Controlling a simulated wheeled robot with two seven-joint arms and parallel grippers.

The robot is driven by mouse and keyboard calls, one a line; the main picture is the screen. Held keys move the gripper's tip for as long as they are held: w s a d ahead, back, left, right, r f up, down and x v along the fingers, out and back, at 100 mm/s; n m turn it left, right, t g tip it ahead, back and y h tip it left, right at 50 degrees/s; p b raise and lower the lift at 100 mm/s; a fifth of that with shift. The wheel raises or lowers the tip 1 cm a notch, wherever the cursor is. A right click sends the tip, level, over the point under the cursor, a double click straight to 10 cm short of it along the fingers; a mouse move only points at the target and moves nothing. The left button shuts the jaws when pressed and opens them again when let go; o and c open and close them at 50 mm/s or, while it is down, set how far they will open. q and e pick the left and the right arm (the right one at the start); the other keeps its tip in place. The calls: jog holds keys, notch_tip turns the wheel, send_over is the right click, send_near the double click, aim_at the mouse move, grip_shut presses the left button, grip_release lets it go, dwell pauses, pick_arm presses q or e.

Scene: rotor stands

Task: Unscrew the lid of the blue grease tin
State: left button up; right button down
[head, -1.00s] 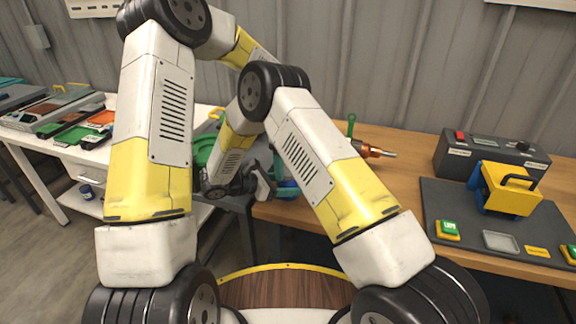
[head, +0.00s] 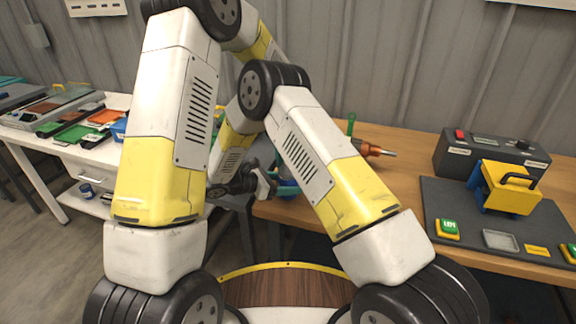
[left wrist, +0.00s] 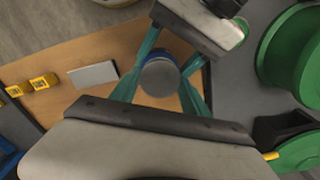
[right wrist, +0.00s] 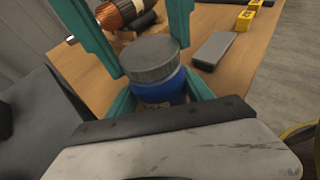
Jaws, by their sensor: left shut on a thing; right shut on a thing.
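The blue grease tin (right wrist: 162,90) stands upright with a grey lid (right wrist: 150,60) on top, in the right wrist view. My right gripper (right wrist: 160,95) is shut on the tin's blue body, below the left fingers. In the head view my right gripper (head: 280,187) shows beside my right arm; the left gripper and most of the tin are hidden. The lid appears seated on the tin.
A copper-coloured tool (right wrist: 125,12) and a grey block (right wrist: 213,50) lie near the tin. Green round parts (left wrist: 295,55) are beside the grippers. A dark mat (head: 440,195) with a yellow-and-blue device (head: 508,190) occupies the right of the wooden bench.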

aim_at(288, 169)
pick_arm(q)
jog(key=n, duration=1.2)
jog(key=shift+n, duration=0.3)
jog(key=shift+w+r, duration=0.1)
jog(key=shift+r, duration=0.1)
jog(key=shift+r, duration=0.95)
jog(key=shift+r, duration=2)
pick_arm(e)
jog(key=shift+c, duration=1.6)
grip_release()
